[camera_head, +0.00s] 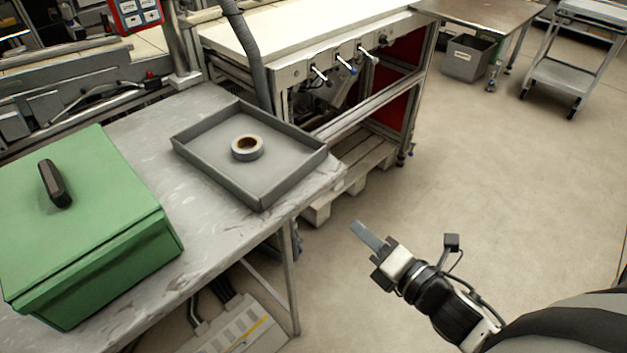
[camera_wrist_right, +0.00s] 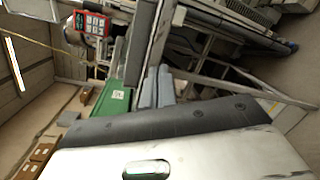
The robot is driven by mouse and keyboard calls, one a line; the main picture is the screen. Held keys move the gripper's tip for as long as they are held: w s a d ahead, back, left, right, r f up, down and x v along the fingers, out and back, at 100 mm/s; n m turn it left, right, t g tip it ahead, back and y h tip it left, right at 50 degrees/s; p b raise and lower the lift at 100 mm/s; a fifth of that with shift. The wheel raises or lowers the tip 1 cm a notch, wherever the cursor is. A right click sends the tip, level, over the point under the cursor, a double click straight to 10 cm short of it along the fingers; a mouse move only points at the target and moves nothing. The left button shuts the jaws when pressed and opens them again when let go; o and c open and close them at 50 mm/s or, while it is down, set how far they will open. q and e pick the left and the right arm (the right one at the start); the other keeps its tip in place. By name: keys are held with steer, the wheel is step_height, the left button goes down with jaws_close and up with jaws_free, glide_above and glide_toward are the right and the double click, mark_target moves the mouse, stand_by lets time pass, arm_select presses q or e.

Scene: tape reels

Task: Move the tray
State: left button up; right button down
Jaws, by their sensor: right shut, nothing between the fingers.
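A shallow grey tray (camera_head: 208,160) lies flat on the grey worktable (camera_head: 240,240), near its right end. One grey tape reel (camera_head: 247,148) with a brown core lies flat inside the tray, near its middle. My right gripper (camera_head: 362,232) is shut and empty, off the table's right edge above open floor, to the lower right of the tray and apart from it. Its fingers (camera_wrist_right: 155,88) also show in the right wrist view. The tray cannot be made out clearly in the right wrist view. My left gripper is not in view.
A green box (camera_head: 110,240) with a black handle takes up the left of the worktable; its side also shows in the right wrist view (camera_wrist_right: 117,100). A white-topped bench (camera_head: 300,30) stands behind the tray, with a grey hose beside it.

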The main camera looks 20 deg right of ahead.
steer(key=r+n+y, duration=0.1)
steer(key=r+n, duration=0.1)
steer(key=n, duration=0.4)
steer(key=n+y+p, duration=0.3)
steer(key=n, duration=0.5)
glide_toward(298, 177)
steer(key=x, duration=0.5)
steer(key=shift+w+a+r, duration=0.15)
steer(key=shift+a+r, duration=0.05)
steer(key=shift+x, duration=0.75)
steer(key=shift+f, duration=0.15)
